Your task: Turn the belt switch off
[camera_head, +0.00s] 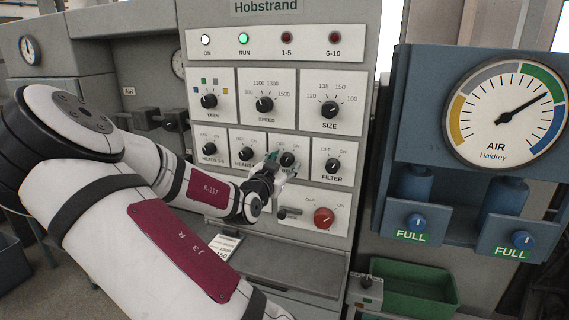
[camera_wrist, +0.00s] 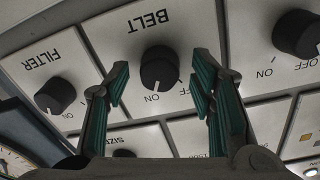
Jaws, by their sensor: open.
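The belt switch is a black round knob (camera_wrist: 160,68) on a white plate marked BELT. In the wrist view the plate appears upside down, and the knob's white mark points toward ON. My gripper (camera_wrist: 161,78) is open, with one teal-padded finger on each side of the knob. A gap shows between the knob and each finger. In the head view the belt knob (camera_head: 288,160) is partly covered by my gripper (camera_head: 275,160).
The filter knob (camera_head: 333,165) is close on the right, and another heads knob (camera_head: 246,154) on the left. Below are a red knob (camera_head: 324,218) and a grey ledge (camera_head: 290,262). A blue gauge panel (camera_head: 425,150) stands at right, above a green bin (camera_head: 415,287).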

